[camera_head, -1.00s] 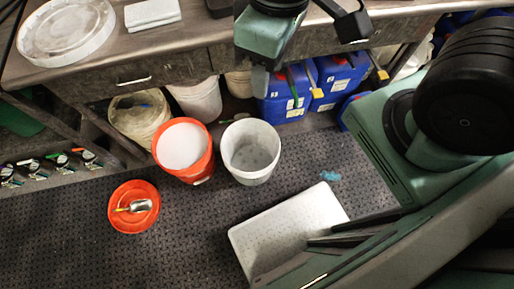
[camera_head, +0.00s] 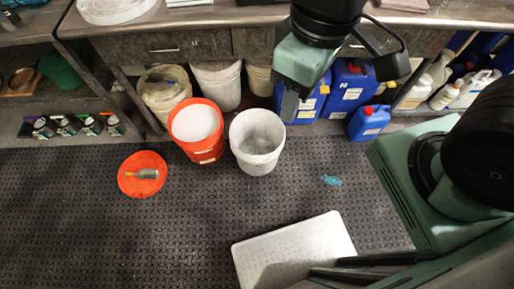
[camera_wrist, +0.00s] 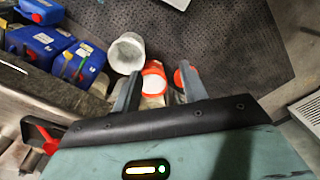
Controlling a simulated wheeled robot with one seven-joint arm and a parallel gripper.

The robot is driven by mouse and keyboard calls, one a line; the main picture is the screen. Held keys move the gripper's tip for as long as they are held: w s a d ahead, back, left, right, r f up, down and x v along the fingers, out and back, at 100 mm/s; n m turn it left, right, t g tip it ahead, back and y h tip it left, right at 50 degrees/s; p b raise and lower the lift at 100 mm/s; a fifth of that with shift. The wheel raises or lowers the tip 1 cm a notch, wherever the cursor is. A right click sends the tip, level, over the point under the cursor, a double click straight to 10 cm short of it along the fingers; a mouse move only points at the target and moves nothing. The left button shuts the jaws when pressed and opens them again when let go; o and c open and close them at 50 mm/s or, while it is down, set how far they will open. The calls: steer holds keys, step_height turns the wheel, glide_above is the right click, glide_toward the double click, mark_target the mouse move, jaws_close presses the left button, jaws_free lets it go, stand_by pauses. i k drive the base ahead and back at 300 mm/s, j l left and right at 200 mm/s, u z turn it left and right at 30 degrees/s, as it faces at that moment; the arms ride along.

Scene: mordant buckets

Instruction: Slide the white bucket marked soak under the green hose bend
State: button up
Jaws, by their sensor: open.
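A white bucket (camera_head: 257,158) stands upright on the dark mat; its lettering is too small to read. It also shows in the wrist view (camera_wrist: 126,54), beyond my fingers and left of them. An orange bucket (camera_head: 205,150) with white contents stands close at its left. My gripper (camera_wrist: 160,86) is open and empty. In the head view it hangs at the bench front, to the right of the white bucket and apart from it. I cannot make out a green hose bend in either view.
Several blue jugs (camera_head: 351,86) stand under the bench (camera_head: 200,20), behind the white bucket. An orange lid (camera_head: 130,184) with a scoop lies at left. A white tray (camera_head: 295,250) lies in front. The mat between tray and buckets is mostly clear, with a small blue item (camera_head: 331,181).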

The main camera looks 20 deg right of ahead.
mark_target(257, 136)
steer(key=i+j+u, duration=0.1)
steer(key=j, duration=0.3)
steer(key=j+u, duration=0.1)
steer(key=j, duration=0.3)
steer(key=i+j+u, duration=0.15)
steer(key=j, duration=0.2)
steer(key=i+j+u, duration=0.1)
steer(key=j, duration=0.25)
steer(key=i+j+u, duration=0.1)
steer(key=j, duration=0.3)
steer(key=i, duration=0.1)
